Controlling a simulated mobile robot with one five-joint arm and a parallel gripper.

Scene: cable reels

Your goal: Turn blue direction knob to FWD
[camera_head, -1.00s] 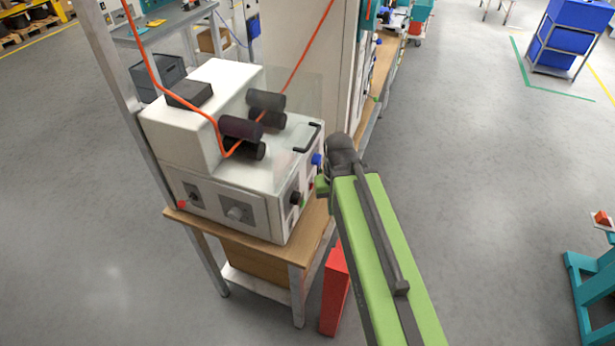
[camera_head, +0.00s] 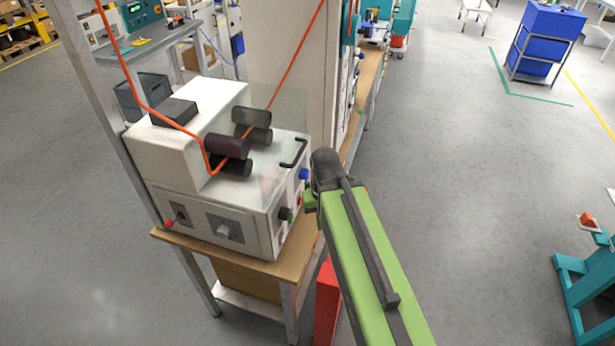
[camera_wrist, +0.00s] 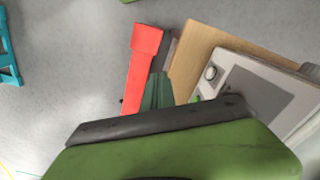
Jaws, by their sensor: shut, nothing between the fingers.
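The blue knob (camera_head: 304,174) sits on the right side face of the white machine (camera_head: 235,190), near its top edge, in the head view. Its pointer and any FWD mark are too small to read. My gripper (camera_head: 310,201) is just right of that face, close to the knob and a little below it in the picture. I cannot tell whether it touches the machine. In the wrist view the dark green fingers (camera_wrist: 158,92) are shut and empty, with the red post (camera_wrist: 145,62) behind them. The blue knob does not show there.
A black knob (camera_head: 285,214) is on the same side face, lower down. A clear guard with a black handle (camera_head: 295,153) covers the rollers. An orange cable (camera_head: 160,115) runs through them. The wooden bench top (camera_head: 295,262) lies below. Open floor is to the right.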

